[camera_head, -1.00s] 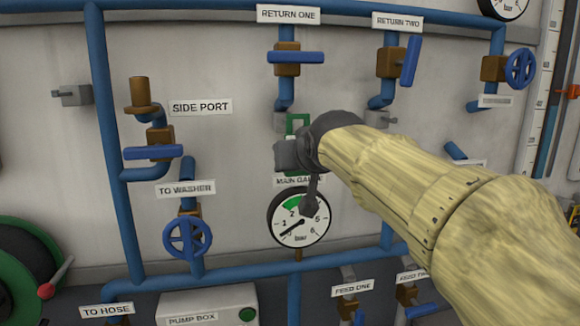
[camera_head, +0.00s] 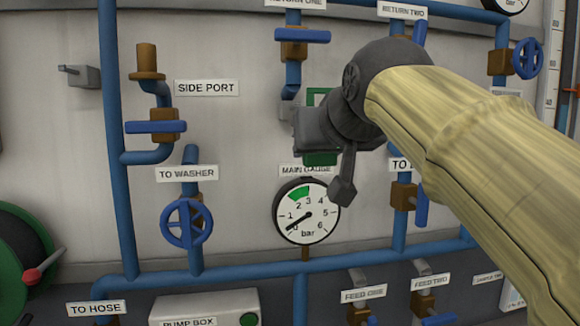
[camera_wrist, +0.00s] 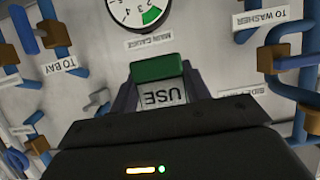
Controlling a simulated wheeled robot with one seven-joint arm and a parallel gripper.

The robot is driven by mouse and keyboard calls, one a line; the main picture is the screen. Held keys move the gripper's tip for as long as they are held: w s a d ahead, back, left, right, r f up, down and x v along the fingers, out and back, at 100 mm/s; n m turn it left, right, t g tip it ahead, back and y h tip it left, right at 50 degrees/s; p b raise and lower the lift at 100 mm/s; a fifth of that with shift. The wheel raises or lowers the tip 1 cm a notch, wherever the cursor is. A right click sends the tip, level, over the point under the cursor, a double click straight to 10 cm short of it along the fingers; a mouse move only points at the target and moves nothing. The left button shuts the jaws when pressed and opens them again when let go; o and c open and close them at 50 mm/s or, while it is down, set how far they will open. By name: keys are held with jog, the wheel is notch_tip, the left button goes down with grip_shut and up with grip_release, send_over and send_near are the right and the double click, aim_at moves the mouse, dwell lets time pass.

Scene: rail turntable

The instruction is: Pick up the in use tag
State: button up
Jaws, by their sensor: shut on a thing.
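The in use tag (camera_wrist: 160,68) is a green tag with a white label; the letters "USE" show upside down in the wrist view. My gripper (camera_wrist: 160,92) is shut on it, with a dark finger on each side. In the head view my gripper (camera_head: 312,132) is in front of the wall above the main gauge. Green parts of the tag (camera_head: 321,159) show above and below the gripper, and its middle is hidden. I cannot tell whether the tag touches anything behind it.
The main gauge (camera_head: 306,212) is just below my gripper. Blue pipes (camera_head: 110,150) and valves, such as the side port valve (camera_head: 155,127), surround the spot. A green hose reel (camera_head: 25,250) is at the left. Bare wall lies left of the gripper.

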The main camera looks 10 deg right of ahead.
jog(key=shift+s, duration=0.25)
jog(key=shift+r, duration=0.4)
dwell(0.5)
jog(key=shift+s, duration=0.1)
dwell(0.3)
jog(key=s+b, duration=0.5)
jog(key=s, duration=0.2)
jog(key=shift+r, duration=0.2)
dwell(1.0)
jog(key=shift+w, duration=0.2)
dwell(0.3)
